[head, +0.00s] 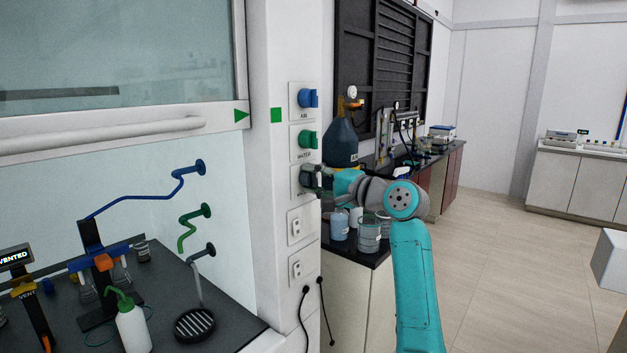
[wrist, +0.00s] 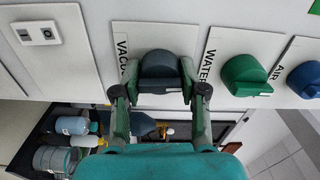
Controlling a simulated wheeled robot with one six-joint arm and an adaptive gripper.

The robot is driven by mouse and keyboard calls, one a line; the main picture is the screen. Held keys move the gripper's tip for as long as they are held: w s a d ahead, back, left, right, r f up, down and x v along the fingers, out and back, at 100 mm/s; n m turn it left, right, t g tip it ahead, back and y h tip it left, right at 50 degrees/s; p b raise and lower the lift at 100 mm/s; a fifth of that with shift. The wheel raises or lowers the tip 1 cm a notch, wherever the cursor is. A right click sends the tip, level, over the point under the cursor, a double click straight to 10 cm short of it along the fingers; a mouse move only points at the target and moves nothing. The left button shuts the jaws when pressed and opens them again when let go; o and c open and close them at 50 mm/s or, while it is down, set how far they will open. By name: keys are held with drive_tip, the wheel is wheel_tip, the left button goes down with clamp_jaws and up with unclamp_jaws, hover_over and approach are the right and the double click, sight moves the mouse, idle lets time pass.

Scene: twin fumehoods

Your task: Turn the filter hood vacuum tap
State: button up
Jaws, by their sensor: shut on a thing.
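The vacuum tap (wrist: 160,69) is a dark grey knob on a white plate, with a partly covered label reading "VACU" beside it in the wrist view. My gripper (wrist: 158,85) has its two fingers on either side of this knob and is shut on it. In the head view my gripper (head: 314,178) reaches from the right to the lowest of three tap plates on the white hood post (head: 272,210) and hides most of the tap there. How far the tap is turned cannot be told.
The green water tap (head: 306,139) and blue air tap (head: 307,98) sit above on the same post. A large dark bottle (head: 341,142) and several jars (head: 369,235) stand on the bench behind my gripper.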

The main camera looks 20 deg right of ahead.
drive_tip(key=n, duration=0.7)
drive_tip(key=shift+n, duration=0.4)
drive_tip(key=n, duration=0.4)
drive_tip(key=shift+n, duration=1.9)
drive_tip(key=o, duration=1.1)
drive_tip(key=shift+o, duration=0.2)
drive_tip(key=shift+d, duration=0.1)
drive_tip(key=v, duration=1.2)
